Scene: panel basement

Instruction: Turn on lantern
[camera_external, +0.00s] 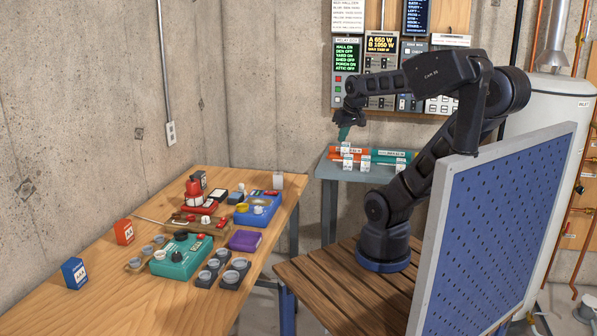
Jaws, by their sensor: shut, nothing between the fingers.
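My gripper (345,133) is shut and empty. It hangs pointing down above the small grey side table (345,172), in front of the wall panels. A red object with a pale middle (193,196) stands upright at the back of the wooden table (150,309). It may be the lantern, but it is too small for me to be sure. No switch on it can be made out. My gripper is well to the right of it and apart from it.
A teal box with dials (180,257), a blue tray (258,209), a purple box (245,240) and several small cups crowd the wooden table. Orange and teal tubes (365,155) lie on the side table. A blue pegboard panel (500,230) stands at the right.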

